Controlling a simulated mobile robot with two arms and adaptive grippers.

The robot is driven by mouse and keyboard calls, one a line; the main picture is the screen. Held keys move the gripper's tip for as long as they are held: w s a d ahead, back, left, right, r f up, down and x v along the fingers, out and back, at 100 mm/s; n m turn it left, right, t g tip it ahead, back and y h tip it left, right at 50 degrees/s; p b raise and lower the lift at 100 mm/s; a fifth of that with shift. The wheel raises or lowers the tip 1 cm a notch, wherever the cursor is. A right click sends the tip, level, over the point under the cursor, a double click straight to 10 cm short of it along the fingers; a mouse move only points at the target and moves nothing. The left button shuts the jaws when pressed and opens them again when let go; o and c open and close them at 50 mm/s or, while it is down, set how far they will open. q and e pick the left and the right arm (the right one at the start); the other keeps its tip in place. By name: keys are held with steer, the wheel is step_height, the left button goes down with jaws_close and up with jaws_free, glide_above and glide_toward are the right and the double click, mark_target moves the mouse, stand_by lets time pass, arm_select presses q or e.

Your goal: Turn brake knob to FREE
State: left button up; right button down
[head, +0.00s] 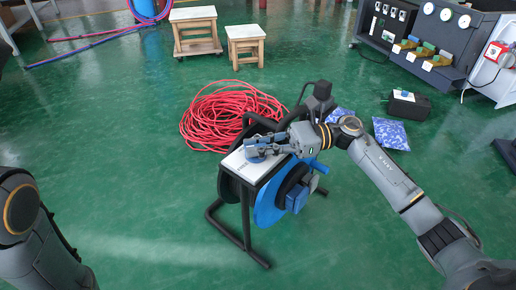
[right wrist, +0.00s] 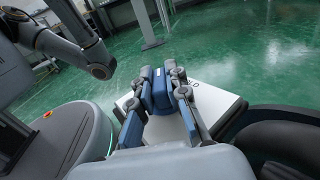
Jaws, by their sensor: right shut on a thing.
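The cable reel (head: 268,205) stands on a black tube frame, with a blue drum side and a white top plate (head: 240,166). The blue brake knob (head: 254,157) sits on that plate, partly hidden by my right gripper (head: 262,148). In the right wrist view the blue knob (right wrist: 161,90) stands between the two fingers of my right gripper (right wrist: 163,84), which is shut on it. The white plate (right wrist: 222,101) shows beneath, with dark lettering mostly hidden by a finger. I cannot read the knob's setting. My left arm shows at the left, its gripper out of view.
A coil of red hose (head: 212,112) lies behind the reel. Two wooden stools (head: 195,30) stand at the back. Blue-white bags (head: 391,133) and a black box (head: 409,106) lie to the right. Green floor is clear at front left.

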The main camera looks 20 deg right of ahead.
steer(key=c, duration=1.3)
jaws_free()
steer(key=d, duration=0.8)
steer(key=s+d, duration=0.1)
steer(key=d, duration=0.3)
